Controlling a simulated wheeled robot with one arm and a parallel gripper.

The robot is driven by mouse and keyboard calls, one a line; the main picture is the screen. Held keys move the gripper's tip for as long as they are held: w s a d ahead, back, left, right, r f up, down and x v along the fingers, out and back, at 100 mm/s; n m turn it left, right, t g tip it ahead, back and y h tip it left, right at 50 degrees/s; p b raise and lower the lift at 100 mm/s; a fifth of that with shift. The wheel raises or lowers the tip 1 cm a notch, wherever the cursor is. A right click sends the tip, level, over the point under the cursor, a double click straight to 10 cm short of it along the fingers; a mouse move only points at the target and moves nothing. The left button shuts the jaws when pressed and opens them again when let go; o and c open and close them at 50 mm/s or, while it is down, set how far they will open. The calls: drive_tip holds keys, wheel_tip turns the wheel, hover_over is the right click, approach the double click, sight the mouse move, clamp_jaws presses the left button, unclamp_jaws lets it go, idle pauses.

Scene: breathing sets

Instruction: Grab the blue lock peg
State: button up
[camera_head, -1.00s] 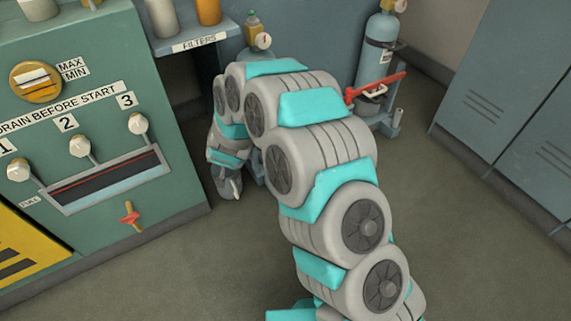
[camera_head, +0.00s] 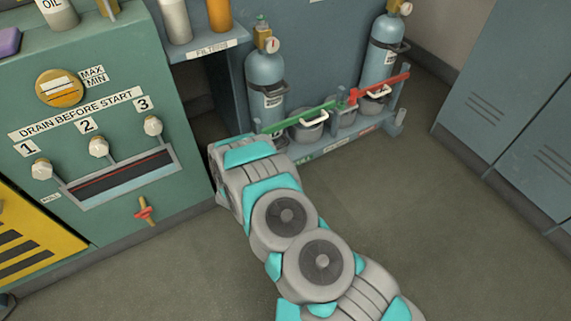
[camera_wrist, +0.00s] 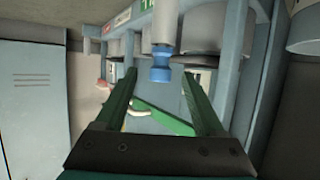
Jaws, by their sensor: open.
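The blue lock peg (camera_wrist: 160,70) shows in the wrist view, at the end of a grey-blue post, in the gap between my fingertips. My gripper (camera_wrist: 158,78) is open, with one green finger on each side of the peg and visible room on both sides. I cannot tell how deep the peg lies between the fingers. In the head view I cannot make out the peg, and my gripper is hidden at the far end of my arm.
A rack (camera_head: 345,145) holds two gas cylinders (camera_head: 265,80) behind a green bar (camera_head: 300,117) and a red bar (camera_head: 382,83). A green drain cabinet (camera_head: 100,160) stands left, grey lockers (camera_head: 500,100) right. The floor between is clear.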

drive_tip(key=x, duration=0.7)
drive_tip(key=shift+w+r+p, duration=0.2)
drive_tip(key=shift+r+p, duration=0.1)
drive_tip(key=shift+p, duration=0.15)
drive_tip(key=shift+c, duration=0.3)
clamp_jaws()
